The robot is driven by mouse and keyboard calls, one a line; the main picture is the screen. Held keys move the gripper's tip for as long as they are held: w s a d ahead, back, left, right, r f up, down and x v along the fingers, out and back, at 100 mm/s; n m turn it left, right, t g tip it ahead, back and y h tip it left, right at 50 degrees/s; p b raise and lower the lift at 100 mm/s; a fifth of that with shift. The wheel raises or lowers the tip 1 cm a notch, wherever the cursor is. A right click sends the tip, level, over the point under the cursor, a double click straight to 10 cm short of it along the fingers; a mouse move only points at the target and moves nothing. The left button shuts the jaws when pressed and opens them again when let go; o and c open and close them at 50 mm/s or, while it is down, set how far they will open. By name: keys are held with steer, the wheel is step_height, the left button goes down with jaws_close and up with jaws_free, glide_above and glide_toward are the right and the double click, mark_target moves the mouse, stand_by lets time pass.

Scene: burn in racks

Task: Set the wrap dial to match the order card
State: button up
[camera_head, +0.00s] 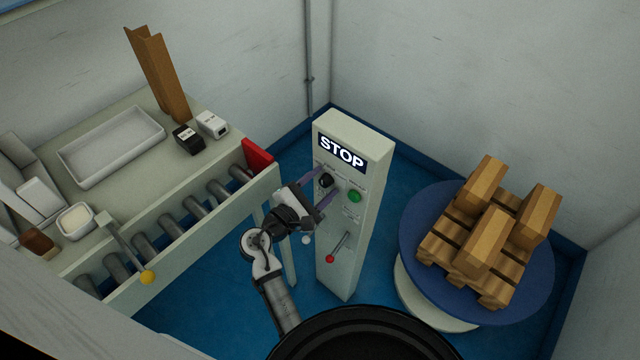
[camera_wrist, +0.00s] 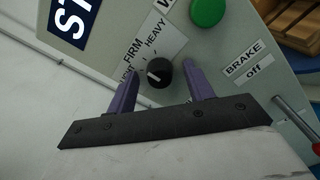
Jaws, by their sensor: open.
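The wrap dial (camera_head: 326,181) is a black knob on the front of the pale control column. In the wrist view the dial (camera_wrist: 158,73) has a white pointer mark facing left, roughly toward the partly hidden LIGHT label; FIRM and HEAVY are printed farther round. My gripper (camera_head: 319,187) is at the column, its purple fingers open on either side of the dial. In the wrist view the gripper (camera_wrist: 161,82) shows a gap between each finger and the knob. I cannot make out an order card in either view.
The STOP display (camera_head: 342,154) is above the dial. A green button (camera_head: 354,196) and a red-tipped brake lever (camera_head: 338,246) are close by. The BRAKE label reads off. A blue turntable (camera_head: 415,225) with a loaded pallet stands right; a roller conveyor (camera_head: 200,215) stands left.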

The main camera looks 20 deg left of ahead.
steer(key=c, duration=1)
steer(key=shift+m, duration=0.3)
steer(key=m+b, duration=0.2)
steer(key=m, duration=0.1)
steer(key=shift+f+b, duration=0.15)
steer(key=shift+b, duration=0.25)
steer(key=shift+m+b, duration=1.45)
steer(key=shift+m, duration=0.65)
steer(key=o, duration=1)
